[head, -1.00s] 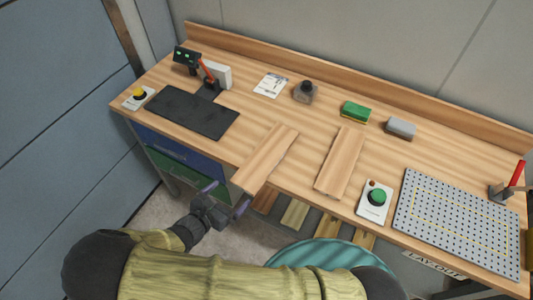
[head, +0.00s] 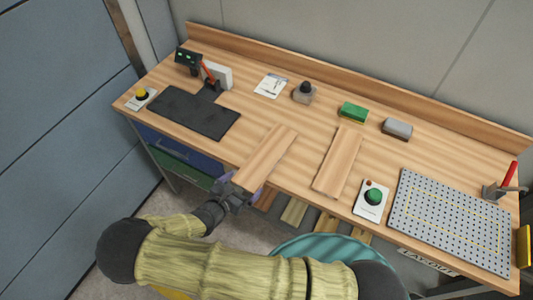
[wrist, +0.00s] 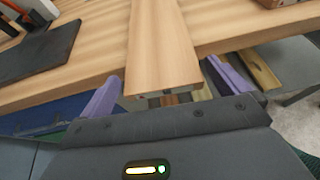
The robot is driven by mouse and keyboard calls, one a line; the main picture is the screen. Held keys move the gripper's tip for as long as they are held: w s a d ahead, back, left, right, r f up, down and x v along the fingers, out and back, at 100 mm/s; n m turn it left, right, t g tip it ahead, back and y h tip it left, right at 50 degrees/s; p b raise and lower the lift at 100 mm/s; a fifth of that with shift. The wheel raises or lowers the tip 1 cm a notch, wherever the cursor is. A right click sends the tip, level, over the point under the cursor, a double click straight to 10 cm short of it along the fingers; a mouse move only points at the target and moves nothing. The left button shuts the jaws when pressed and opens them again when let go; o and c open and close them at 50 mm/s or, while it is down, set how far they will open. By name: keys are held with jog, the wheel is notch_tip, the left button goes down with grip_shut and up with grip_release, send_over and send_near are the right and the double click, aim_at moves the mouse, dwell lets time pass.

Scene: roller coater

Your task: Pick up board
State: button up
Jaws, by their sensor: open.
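Two wooden boards lie on the workbench. The left board (head: 266,155) overhangs the bench's front edge, and in the wrist view this board (wrist: 160,50) points its near end at my gripper. The second board (head: 338,160) lies flat to its right, wholly on the bench. My gripper (head: 239,184) is open at the near end of the left board. In the wrist view its two purple fingers (wrist: 162,88) stand on either side of that end, with gaps between them and the board. Contact is not visible.
The bench (head: 215,135) also carries a black mat (head: 195,113), a green-button box (head: 372,198), a perforated plate (head: 450,220), a green sponge (head: 352,112) and a grey block (head: 397,129). Below the front edge are blue and green drawers, more boards and a teal round top (head: 325,250).

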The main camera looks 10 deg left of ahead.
jog(key=shift+w+d+f, duration=0.15)
jog(key=shift+w+d, duration=0.1)
jog(key=shift+w, duration=0.15)
jog(key=shift+c, duration=0.4)
jog(key=c, duration=0.9)
jog(key=shift+c, duration=0.2)
notch_tip(320, 180, up, 10)
jog(key=b, duration=0.2)
jog(key=shift+b, duration=0.3)
